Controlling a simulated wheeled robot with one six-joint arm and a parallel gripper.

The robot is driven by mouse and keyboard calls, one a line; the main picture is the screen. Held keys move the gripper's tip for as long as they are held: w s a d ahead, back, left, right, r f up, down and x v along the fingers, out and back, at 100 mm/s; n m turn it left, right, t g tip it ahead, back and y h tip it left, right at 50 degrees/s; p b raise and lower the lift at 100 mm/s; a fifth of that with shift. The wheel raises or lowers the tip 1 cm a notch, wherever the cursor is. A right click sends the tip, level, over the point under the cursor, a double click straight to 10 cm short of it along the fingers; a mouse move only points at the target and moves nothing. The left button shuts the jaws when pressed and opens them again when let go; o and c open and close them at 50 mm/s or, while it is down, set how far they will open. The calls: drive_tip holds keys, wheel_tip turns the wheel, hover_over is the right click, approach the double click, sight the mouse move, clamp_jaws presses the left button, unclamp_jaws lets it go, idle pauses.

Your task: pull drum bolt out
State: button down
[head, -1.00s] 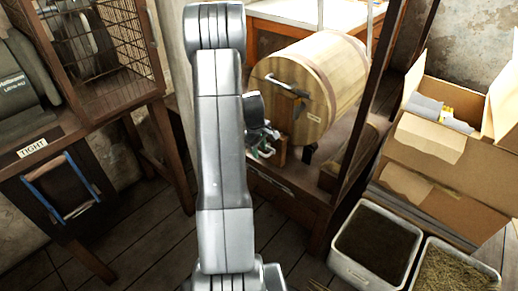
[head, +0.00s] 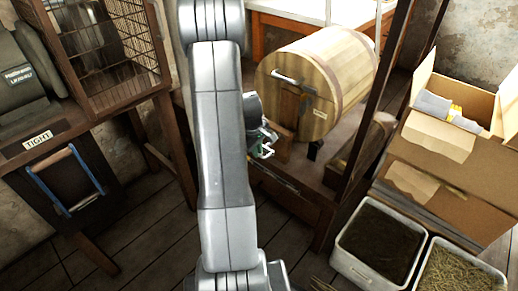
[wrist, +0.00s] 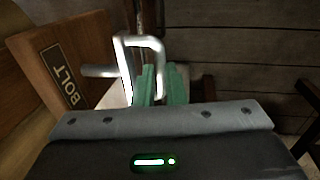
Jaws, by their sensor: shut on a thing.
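The wooden drum (head: 320,85) lies on its side in a dark wooden frame, its round end facing me. The drum bolt is a bare metal rod with a bent, squared handle (wrist: 158,46). In the wrist view its short rod points left toward a wooden block (wrist: 70,75) labelled BOLT. I cannot tell whether the rod's tip is still inside the block. My gripper (wrist: 160,84) has green fingers, shut on the bolt's handle. In the head view my gripper (head: 264,142) is small, partly behind my arm, just left of the post below the drum.
A metal crank (head: 285,79) sits on the drum's end. Cardboard boxes (head: 465,180) and bins of dark and straw-like material (head: 380,242) stand right. The plank floor in front is partly clear.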

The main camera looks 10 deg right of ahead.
drive_tip(key=c, duration=1.5)
unclamp_jaws()
drive_tip(key=shift+s+a, duration=0.15)
drive_tip(key=shift+a, duration=0.05)
drive_tip(key=r+p, duration=0.1)
drive_tip(key=r, duration=0.3)
drive_tip(key=s+a+r+p, duration=0.1)
drive_tip(key=r, duration=0.4)
drive_tip(key=a+r+p, duration=0.1)
drive_tip(key=r, duration=0.3)
drive_tip(key=shift+s+r+p, duration=0.25)
drive_tip(key=shift+r+p, duration=0.05)
drive_tip(key=shift+p, duration=0.05)
drive_tip(key=d+f+b, duration=0.1)
drive_tip(key=f, duration=0.3)
drive_tip(key=w+f+b, duration=0.1)
drive_tip(key=f, duration=0.4)
drive_tip(key=w+d+f+b, duration=0.1)
drive_tip(key=f, duration=0.3)
drive_tip(key=shift+d+f+b, duration=0.3)
drive_tip(key=shift+b, duration=0.05)
drive_tip(key=shift+s, duration=0.15)
